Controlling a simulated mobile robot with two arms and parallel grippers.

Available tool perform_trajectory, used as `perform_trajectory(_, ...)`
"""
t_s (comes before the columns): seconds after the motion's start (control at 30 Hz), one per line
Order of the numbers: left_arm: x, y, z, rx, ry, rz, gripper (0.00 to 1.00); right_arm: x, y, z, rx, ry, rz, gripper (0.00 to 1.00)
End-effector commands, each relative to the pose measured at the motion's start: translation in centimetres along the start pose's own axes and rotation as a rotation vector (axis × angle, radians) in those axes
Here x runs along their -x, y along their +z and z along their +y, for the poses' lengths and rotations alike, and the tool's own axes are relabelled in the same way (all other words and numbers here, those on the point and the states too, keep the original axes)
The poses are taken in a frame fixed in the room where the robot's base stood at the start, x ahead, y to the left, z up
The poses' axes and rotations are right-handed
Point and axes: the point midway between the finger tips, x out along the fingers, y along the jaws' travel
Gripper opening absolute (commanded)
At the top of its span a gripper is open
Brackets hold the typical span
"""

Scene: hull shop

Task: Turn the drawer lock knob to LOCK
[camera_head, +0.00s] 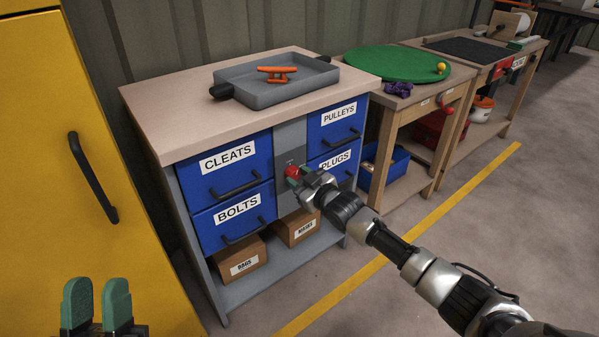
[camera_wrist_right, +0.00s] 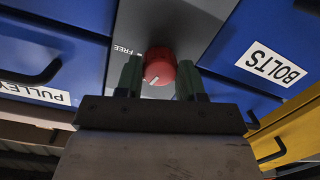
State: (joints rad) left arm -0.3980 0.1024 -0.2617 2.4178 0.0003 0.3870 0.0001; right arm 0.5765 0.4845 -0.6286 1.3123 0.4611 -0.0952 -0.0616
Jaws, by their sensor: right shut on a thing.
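The red lock knob (camera_head: 292,171) sits on the grey panel (camera_head: 291,138) between the blue drawers of the bench cabinet. In the right wrist view the knob (camera_wrist_right: 160,66) is between the green fingers of my right gripper (camera_wrist_right: 159,80), which is shut on it. A white pointer line shows on the knob's face. A FREE label (camera_wrist_right: 126,49) is on the panel beside it; no LOCK label can be read. In the head view my right gripper (camera_head: 299,178) partly covers the knob. My left gripper (camera_head: 97,303) is open and empty at the lower left.
Drawers CLEATS (camera_head: 228,165), BOLTS (camera_head: 236,216), PULLEYS (camera_head: 337,122) and PLUGS (camera_head: 336,160) look closed. A grey tray (camera_head: 270,93) with an orange cleat (camera_head: 277,72) stands on top. A yellow cabinet (camera_head: 50,170) stands at left. Floor in front is clear.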

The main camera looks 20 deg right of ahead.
Motion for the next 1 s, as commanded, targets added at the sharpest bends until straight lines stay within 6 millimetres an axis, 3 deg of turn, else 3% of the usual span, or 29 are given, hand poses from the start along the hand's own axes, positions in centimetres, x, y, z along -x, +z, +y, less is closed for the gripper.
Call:
perform_trajectory(0.2, 0.3, 3.6, -0.6, -0.015, -0.012, -0.315, 0.37, 0.1, -0.2, 0.1, 0.149, 0.010, -0.009, 0.14)
perform_trajectory(0.4, 1.3, 5.7, -1.0, -0.023, -0.021, -0.504, 0.37, 0.0, 0.0, 0.0, 0.244, 0.016, -0.013, 0.14)
perform_trajectory(0.63, 2.2, 6.9, -1.3, -0.026, -0.026, -0.612, 0.37, 0.0, 0.0, -0.1, 0.300, 0.019, -0.015, 0.14)
perform_trajectory(1.0, 2.4, 7.1, -1.3, -0.027, -0.028, -0.635, 0.37, 0.0, 0.1, -0.1, 0.315, 0.020, -0.016, 0.14)
